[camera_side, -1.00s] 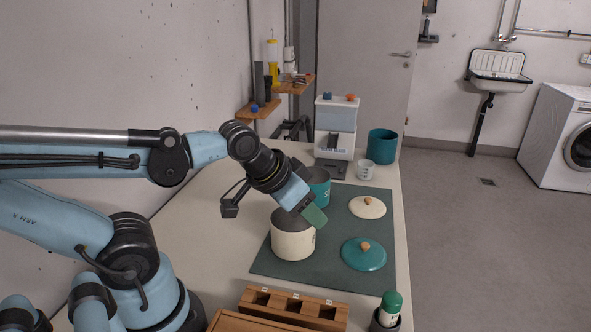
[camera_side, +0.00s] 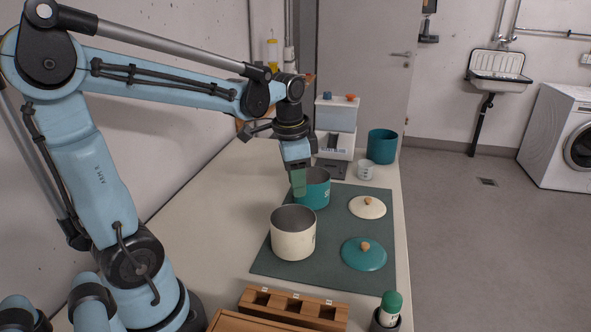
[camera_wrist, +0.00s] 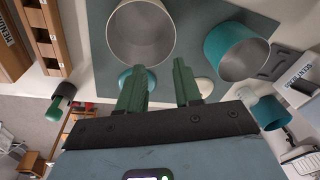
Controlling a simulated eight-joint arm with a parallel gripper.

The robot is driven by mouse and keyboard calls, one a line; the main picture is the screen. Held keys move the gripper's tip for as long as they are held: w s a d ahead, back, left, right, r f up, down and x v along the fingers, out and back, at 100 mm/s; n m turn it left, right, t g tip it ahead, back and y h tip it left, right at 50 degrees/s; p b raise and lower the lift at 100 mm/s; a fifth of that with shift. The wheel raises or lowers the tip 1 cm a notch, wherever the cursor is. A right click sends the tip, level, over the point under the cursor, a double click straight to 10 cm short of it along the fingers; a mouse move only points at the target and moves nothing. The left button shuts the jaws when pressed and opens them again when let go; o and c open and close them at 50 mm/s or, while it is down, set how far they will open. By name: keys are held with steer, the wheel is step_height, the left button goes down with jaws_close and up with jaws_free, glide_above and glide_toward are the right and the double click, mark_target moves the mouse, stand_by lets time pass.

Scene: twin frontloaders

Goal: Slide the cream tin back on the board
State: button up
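The cream tin (camera_side: 293,238) stands upright and lidless near the left edge of the dark green board (camera_side: 330,266); whether its base overhangs that edge I cannot tell. It also shows in the wrist view (camera_wrist: 163,55), open mouth towards the camera. My gripper (camera_side: 298,190) points down behind the cream tin, in front of the left side of the teal tin (camera_side: 318,193). In the wrist view its two green fingers (camera_wrist: 160,72) are apart with nothing between them. Contact with the teal tin cannot be told.
A cream lid (camera_side: 367,208) and a teal lid (camera_side: 363,256) lie on the board's right side. A wooden rack (camera_side: 293,307) and a green-capped bottle (camera_side: 391,303) stand in front. A white machine (camera_side: 335,140), small cup (camera_side: 365,170) and teal canister (camera_side: 382,147) stand behind. Bare counter lies left.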

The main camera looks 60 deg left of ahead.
mark_target(292, 219)
steer(key=shift+w+a+f+m+g, duration=0.15)
steer(key=shift+a+m+g, duration=0.1)
steer(key=shift+a, duration=0.25)
steer(key=shift+w+a+f+m+g, duration=0.15)
steer(key=shift+a+g, duration=0.15)
steer(key=shift+a, duration=0.25)
steer(key=shift+a+f+m+g, duration=0.15)
steer(key=shift+a+m+g, duration=0.1)
steer(key=shift+a, duration=0.25)
steer(key=shift+f, duration=6)
jaws_close()
